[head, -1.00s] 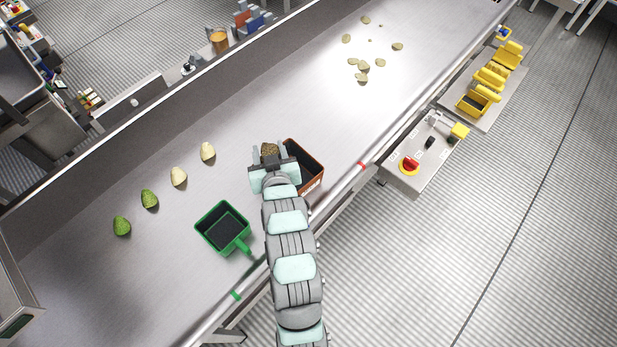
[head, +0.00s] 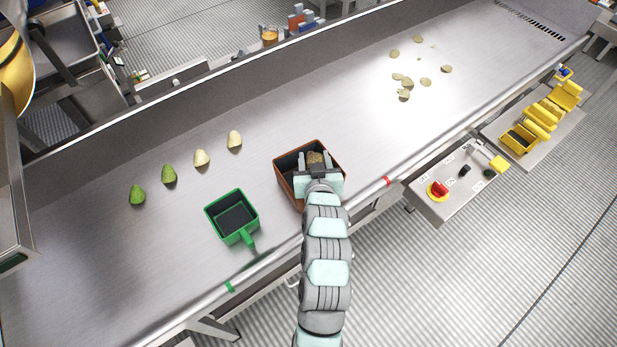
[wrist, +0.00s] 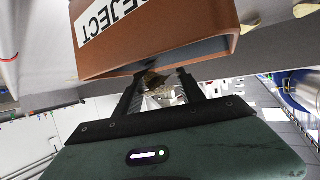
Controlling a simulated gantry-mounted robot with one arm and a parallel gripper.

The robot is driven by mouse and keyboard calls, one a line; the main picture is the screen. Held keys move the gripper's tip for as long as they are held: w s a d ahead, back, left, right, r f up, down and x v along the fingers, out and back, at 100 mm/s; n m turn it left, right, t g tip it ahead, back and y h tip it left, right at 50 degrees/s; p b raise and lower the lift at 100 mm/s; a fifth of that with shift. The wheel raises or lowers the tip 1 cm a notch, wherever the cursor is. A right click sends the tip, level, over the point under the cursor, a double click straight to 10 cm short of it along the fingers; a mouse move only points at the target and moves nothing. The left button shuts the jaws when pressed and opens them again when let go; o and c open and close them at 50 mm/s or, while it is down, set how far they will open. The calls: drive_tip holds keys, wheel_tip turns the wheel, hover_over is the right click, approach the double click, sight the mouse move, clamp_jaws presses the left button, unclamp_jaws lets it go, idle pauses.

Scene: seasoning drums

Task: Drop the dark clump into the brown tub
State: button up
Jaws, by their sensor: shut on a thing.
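The brown tub (head: 281,160) stands on the steel table near its front edge, open at the top. My gripper (head: 315,162) is over the tub's opening in the head view, shut on the dark clump (head: 316,157). The clump is brownish and rough, and it shows between the fingers in the wrist view (wrist: 152,80). In the wrist view the brown tub (wrist: 170,35) lies close to the fingertips, with an upside-down REJECT label on its side. My gripper and arm hide part of the tub's near side. The clump's exact height over the tub cannot be told.
A green scoop-like tub (head: 209,211) stands to the left. Two green pieces (head: 137,195) and two pale pieces (head: 202,158) lie in a row farther left. Several pale flat pieces (head: 404,82) lie at the upper right. A control box (head: 455,180) sits beyond the front edge.

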drive_tip(key=o, duration=0.8)
drive_tip(key=shift+o, duration=0.2)
drive_tip(key=p+v, duration=0.1)
drive_tip(key=v, duration=1)
drive_tip(key=shift+w, duration=0.15)
